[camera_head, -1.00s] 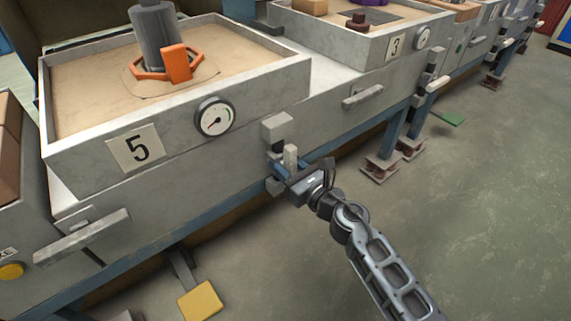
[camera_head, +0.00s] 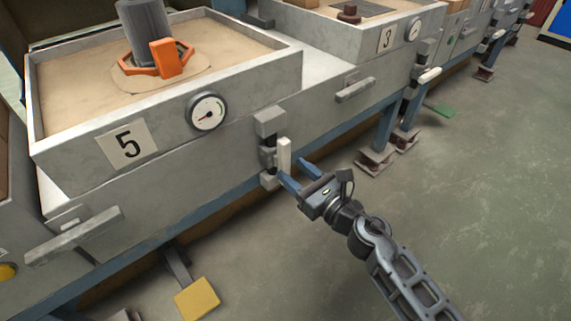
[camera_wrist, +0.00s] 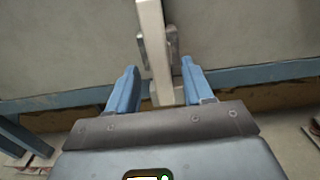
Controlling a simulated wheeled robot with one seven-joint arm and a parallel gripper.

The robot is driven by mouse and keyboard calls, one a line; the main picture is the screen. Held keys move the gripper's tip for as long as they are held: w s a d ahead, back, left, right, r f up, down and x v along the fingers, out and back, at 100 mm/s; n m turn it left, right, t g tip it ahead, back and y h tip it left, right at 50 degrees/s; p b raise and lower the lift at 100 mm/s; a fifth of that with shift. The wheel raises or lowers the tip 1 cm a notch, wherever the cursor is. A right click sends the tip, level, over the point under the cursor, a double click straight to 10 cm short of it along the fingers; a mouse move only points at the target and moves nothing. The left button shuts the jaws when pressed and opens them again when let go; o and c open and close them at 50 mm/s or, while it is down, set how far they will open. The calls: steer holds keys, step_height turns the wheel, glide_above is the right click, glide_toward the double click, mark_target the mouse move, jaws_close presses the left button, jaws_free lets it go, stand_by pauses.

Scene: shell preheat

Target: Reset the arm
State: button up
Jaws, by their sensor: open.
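My gripper (camera_head: 305,178) is open and empty in the head view, with its two blue fingers pointing at the front of station 5. A pale upright lever (camera_head: 284,155) on a grey bracket stands just beyond the fingertips. In the wrist view the open fingers (camera_wrist: 158,88) lie left and right of the same lever (camera_wrist: 155,45), which shows between and ahead of them. I see no contact between finger and lever.
The station 5 sand tray (camera_head: 70,163) holds a grey cylinder in an orange clamp (camera_head: 165,58), with a dial (camera_head: 207,111) on its front. A yellow pedal (camera_head: 197,298) is low at the left. Station 3's tray (camera_head: 370,45) is behind. Open floor (camera_head: 480,190) lies to the right.

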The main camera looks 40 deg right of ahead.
steer(key=shift+s, duration=0.8)
steer(key=shift+s+a, duration=0.1)
steer(key=shift+s, duration=0.1)
steer(key=s+a+r+m+g, duration=0.1)
steer(key=s+a+r+m, duration=0.2)
steer(key=s+m, duration=0.85)
steer(key=s+a+r+m+g, duration=0.1)
steer(key=s+a+r+m, duration=0.25)
steer(key=s+m, duration=0.75)
steer(key=s+a+r+m+g, duration=0.1)
steer(key=s+a+r+m, duration=0.25)
steer(key=s+m, duration=0.8)
step_height(320, 180, up, 28)
steer(key=w+m+p, duration=0.1)
steer(key=m+p, duration=0.1)
steer(key=p, duration=2.6)
steer(key=shift+w, duration=0.2)
